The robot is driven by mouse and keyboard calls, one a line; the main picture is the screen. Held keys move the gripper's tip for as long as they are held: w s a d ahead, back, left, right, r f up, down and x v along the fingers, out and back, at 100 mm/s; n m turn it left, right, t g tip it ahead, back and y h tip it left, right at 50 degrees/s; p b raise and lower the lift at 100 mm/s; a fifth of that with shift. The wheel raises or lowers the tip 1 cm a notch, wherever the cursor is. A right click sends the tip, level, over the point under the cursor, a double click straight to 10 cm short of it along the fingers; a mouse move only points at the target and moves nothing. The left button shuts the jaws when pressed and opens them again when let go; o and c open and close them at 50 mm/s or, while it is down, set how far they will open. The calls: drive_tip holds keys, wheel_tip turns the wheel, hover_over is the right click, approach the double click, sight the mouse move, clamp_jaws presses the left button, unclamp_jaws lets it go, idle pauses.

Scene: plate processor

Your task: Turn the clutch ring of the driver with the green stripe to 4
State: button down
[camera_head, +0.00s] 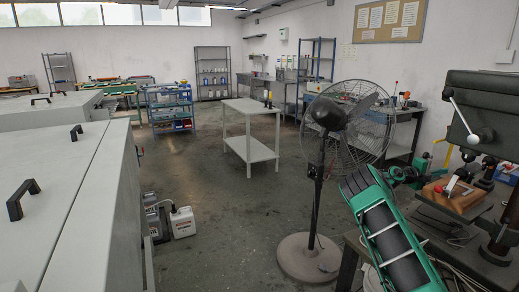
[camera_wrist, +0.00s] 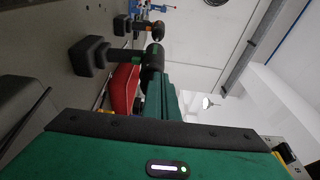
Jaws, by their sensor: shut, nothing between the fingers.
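In the wrist view a dark driver with a green stripe (camera_wrist: 137,57) stands beyond my gripper, its black battery base toward the left. A second, similar driver with an orange part (camera_wrist: 157,28) is farther off. The clutch ring and its numbers are too small to read. My gripper (camera_wrist: 165,86) shows as narrow green fingers rising from its wide green housing; it is shut and empty. The fingers overlap the near driver's lower end in the picture, and I cannot tell whether they touch. In the head view I cannot make out the gripper or the green stripe clearly.
A red object (camera_wrist: 122,92) lies beside the near driver. In the head view a black fan (camera_head: 345,118) stands left of the cluttered right bench with a drill press (camera_head: 480,110). Grey cabinets (camera_head: 60,200) line the left. Open floor leads to a pale table (camera_head: 250,107).

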drive_tip(key=w+d, duration=0.2)
drive_tip(key=d, duration=0.4)
drive_tip(key=shift+w, duration=0.2)
drive_tip(key=shift+s+d+f, duration=0.25)
drive_tip(key=shift+s, duration=0.3)
idle(1.1)
drive_tip(key=shift+w+f, duration=0.2)
drive_tip(key=shift+f, duration=0.5)
drive_tip(key=shift+s+f, duration=0.15)
drive_tip(key=shift+f, duration=0.4)
idle(0.5)
drive_tip(key=s+a, duration=0.1)
drive_tip(key=a, duration=0.5)
drive_tip(key=shift+s+f, duration=0.15)
drive_tip(key=shift+s, duration=0.2)
idle(0.4)
